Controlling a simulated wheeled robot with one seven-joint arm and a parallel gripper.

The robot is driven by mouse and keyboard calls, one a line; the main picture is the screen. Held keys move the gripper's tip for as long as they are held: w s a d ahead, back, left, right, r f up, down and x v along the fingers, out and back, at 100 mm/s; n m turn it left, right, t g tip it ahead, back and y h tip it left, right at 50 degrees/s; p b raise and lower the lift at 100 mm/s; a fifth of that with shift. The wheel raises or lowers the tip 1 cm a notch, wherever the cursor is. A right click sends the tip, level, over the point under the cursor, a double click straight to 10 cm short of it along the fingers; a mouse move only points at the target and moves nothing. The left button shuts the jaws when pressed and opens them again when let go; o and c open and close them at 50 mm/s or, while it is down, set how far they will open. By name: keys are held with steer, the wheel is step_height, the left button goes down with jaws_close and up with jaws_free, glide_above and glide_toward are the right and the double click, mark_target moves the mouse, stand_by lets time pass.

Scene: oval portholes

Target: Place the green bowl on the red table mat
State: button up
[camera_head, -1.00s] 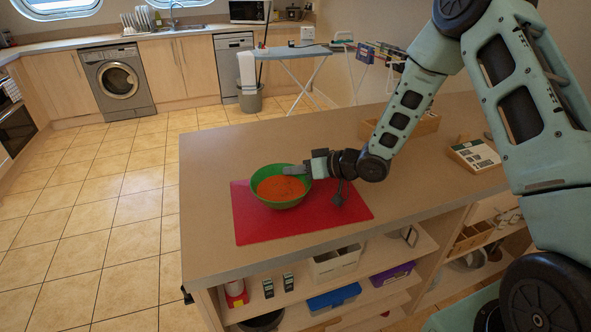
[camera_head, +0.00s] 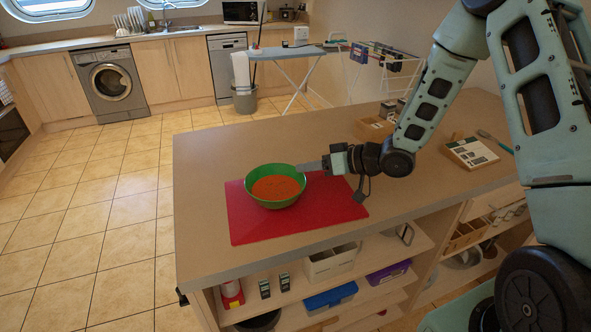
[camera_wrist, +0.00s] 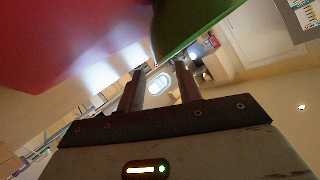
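The green bowl (camera_head: 274,204), holding something orange, sits upright on the red table mat (camera_head: 250,228), near the mat's left and back part. My gripper (camera_head: 305,167) is at the right side of the bowl, its fingertips close to the rim. In the wrist view, my gripper (camera_wrist: 160,70) shows two fingers apart with nothing between them. The bowl's green side (camera_wrist: 185,25) shows just beyond the fingertips, and the red mat (camera_wrist: 65,35) fills the upper left. I cannot tell whether a fingertip touches the rim.
The mat lies on a brown counter (camera_head: 225,150) with free room behind and to the left. Wooden trays (camera_head: 374,128) and a box with a white card (camera_head: 472,152) stand to the right. Open shelves below hold a blue box (camera_head: 330,299) and other items.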

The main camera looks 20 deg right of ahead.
steer(key=v, duration=0.5)
steer(key=s+a+r+n+g+h, duration=0.25)
steer(key=s+a+h, duration=0.35)
steer(key=a, duration=0.4)
steer(key=s+a+r+g+h, duration=0.1)
steer(key=s+a+r+g, duration=0.1)
steer(key=s, duration=0.9)
steer(key=s+a+r+g+h, duration=0.2)
steer(key=s+a+g, duration=0.1)
steer(key=s, duration=0.9)
steer(key=shift+s+a+n+g, duration=0.3)
steer(key=shift+n+g, duration=0.15)
steer(key=shift+g, duration=0.4)
